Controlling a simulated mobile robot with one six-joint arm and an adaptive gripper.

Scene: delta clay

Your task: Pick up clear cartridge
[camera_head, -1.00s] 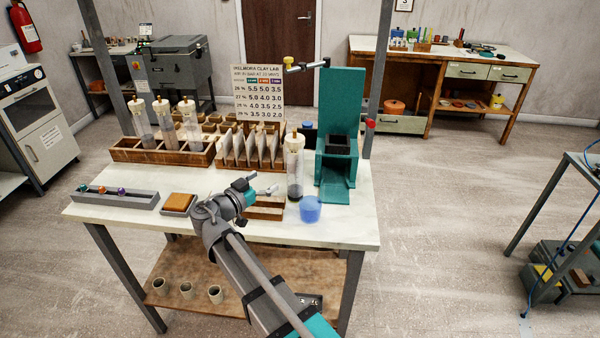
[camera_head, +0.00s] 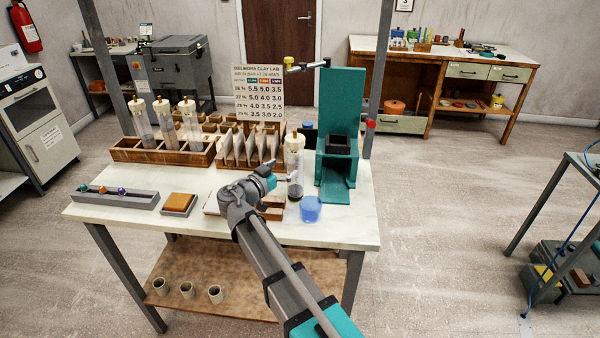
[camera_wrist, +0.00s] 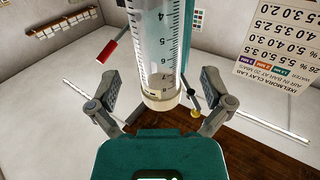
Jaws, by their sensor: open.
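A clear cartridge (camera_head: 294,162) with a pale cap stands upright on the white bench, left of the teal press. In the wrist view this cartridge (camera_wrist: 163,45) shows a black number scale and fills the middle, between the two fingers. My gripper (camera_head: 284,181) is at its left side in the head view and hides part of it. In the wrist view my gripper (camera_wrist: 157,92) is open, with one finger on each side of the cartridge and visible gaps. Its dark contents show low down in the head view.
A teal press (camera_head: 337,140) stands close on the right. A blue cup (camera_head: 311,209) is just in front of the cartridge. A wooden rack (camera_head: 162,154) holds three similar cartridges. A small wooden box (camera_head: 271,208) lies under my gripper. A chart (camera_head: 259,95) stands behind.

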